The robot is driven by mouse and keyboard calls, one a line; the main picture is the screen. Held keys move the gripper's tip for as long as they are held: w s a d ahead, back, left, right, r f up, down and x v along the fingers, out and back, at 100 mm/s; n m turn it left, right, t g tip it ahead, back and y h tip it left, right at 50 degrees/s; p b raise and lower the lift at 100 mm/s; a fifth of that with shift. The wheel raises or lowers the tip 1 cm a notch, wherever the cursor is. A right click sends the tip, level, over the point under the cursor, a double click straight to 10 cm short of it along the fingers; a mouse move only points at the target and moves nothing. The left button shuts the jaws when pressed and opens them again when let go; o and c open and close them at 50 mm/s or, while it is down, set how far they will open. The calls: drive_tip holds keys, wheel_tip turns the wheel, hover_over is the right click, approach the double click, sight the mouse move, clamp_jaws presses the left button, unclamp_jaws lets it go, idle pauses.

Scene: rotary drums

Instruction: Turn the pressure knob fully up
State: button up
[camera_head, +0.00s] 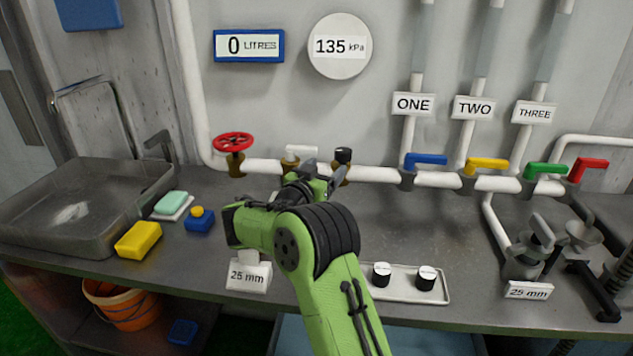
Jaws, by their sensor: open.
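A black knob (343,155) with a light mark stands on a brass fitting on the white pipe, just below the round gauge (340,46), which reads 135 kPa. I take it for the pressure knob. My gripper (323,172) is open, just in front of the pipe and to the lower left of the knob. One finger overlaps the fitting below the knob in the picture. I cannot tell whether it touches. The knob's top shows clear of the fingers. My green arm reaches up from the bottom and hides part of the counter.
A red handwheel (233,143) and a white-topped fitting (300,151) are left of the knob. Blue (426,160), yellow (487,165), green (545,170) and red (589,167) levers line the right. Two loose knobs lie on a tray (404,290). A sink (82,207) is left.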

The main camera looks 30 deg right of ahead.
drive_tip(key=v, duration=0.5)
drive_tip(key=shift+b, duration=0.3)
